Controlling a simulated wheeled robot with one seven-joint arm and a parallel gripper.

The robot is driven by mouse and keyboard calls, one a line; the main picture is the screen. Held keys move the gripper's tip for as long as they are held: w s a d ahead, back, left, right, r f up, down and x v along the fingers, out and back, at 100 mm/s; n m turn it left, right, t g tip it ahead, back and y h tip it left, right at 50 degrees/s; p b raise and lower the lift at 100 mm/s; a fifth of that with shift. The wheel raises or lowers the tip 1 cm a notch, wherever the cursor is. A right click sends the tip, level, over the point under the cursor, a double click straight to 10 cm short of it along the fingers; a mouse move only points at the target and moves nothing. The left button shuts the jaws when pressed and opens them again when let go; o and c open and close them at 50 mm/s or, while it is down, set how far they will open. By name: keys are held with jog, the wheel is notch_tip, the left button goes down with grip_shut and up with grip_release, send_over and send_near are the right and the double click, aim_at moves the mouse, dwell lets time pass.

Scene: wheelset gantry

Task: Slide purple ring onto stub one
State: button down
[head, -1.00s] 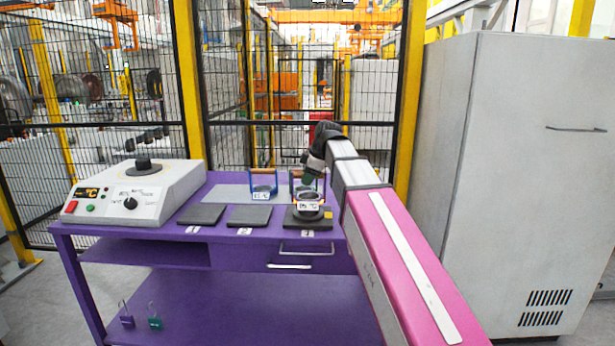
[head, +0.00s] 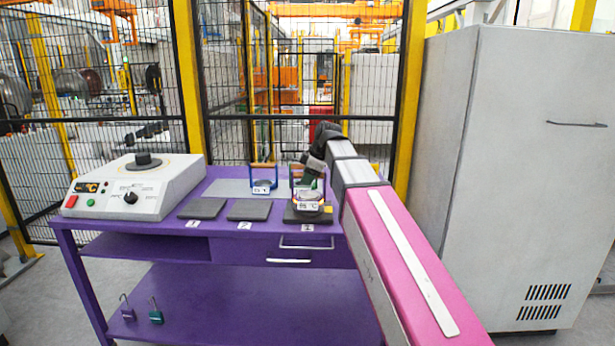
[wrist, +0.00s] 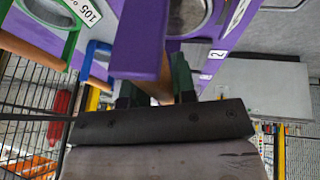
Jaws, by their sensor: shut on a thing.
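The purple ring's carrier (wrist: 140,45) fills the top of the wrist view, with a flat purple frame, a grey ring part inside and a wooden handle. My gripper (wrist: 158,87) is shut on that handle, its green fingers on either side. In the head view my gripper (head: 311,175) is over the right-hand dark pad (head: 290,215), and a labelled ring (head: 308,206) sits at or just above that pad. I cannot tell whether it touches. I cannot make out stub one in these views.
A green carrier (wrist: 68,45) marked 105 °C and a blue carrier (wrist: 97,52) are close beside the held one. Two bare dark pads (head: 203,208) and a heater box (head: 135,185) are left on the purple table (head: 225,245). A grey cabinet (head: 520,180) stands right.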

jog(key=shift+f, duration=0.9)
jog(key=c, duration=0.8)
grip_release()
jog(key=shift+c, duration=0.2)
jog(key=v, duration=1)
jog(key=shift+d+r, duration=0.2)
jog(key=shift+r, duration=0.15)
jog(key=shift+s, duration=0.1)
